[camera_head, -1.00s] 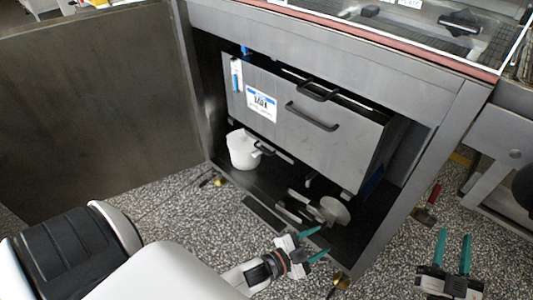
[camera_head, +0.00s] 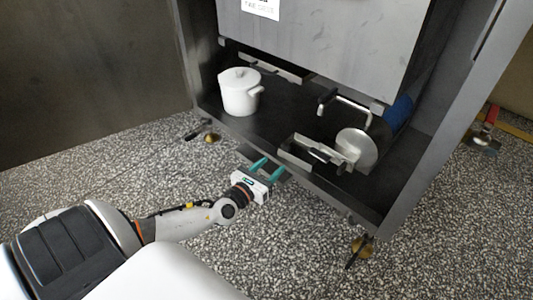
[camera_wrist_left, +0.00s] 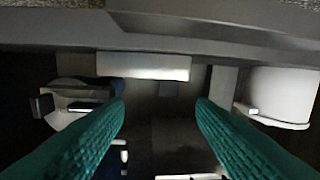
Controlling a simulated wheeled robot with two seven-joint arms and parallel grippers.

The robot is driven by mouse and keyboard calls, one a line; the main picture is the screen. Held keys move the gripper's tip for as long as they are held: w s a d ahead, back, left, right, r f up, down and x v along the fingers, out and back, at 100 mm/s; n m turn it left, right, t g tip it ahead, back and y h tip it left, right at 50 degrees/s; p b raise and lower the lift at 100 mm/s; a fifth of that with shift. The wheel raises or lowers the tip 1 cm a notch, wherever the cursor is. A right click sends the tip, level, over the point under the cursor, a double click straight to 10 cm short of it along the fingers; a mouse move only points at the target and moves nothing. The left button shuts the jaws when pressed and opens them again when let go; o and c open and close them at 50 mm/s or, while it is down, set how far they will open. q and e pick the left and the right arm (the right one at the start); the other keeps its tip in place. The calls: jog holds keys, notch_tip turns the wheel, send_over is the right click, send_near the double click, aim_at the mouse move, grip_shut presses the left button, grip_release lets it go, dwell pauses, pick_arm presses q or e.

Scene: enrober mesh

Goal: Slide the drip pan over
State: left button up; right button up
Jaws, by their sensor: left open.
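My left gripper (camera_head: 272,166) is open, its teal fingers pointing at the front lower edge of the open cabinet. Nothing is between the fingers in the left wrist view (camera_wrist_left: 160,105). A dark flat strip lies by the fingertips at the cabinet's front edge, partly hidden by the gripper; I cannot tell whether it belongs to the drip pan. A pale grey bar (camera_wrist_left: 143,66) shows ahead of the fingers in the wrist view. I cannot clearly pick out the drip pan on the dark cabinet floor (camera_head: 283,128). My right gripper is out of view.
A white lidded pot (camera_head: 240,92) stands at the left on the cabinet floor. Metal parts with a round disc (camera_head: 357,150) stand at the right. A large grey box (camera_head: 320,45) hangs above. The speckled floor in front is clear.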

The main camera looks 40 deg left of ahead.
aim_at(285, 148)
pick_arm(q)
jog(key=shift+a+m, duration=0.3)
jog(key=shift+a, duration=0.2)
jog(key=shift+w, duration=0.1)
jog(key=w+b, duration=0.3)
jog(key=w, duration=0.9)
jog(key=shift+a+b, duration=0.1)
jog(key=shift+b, duration=0.2)
grip_shut()
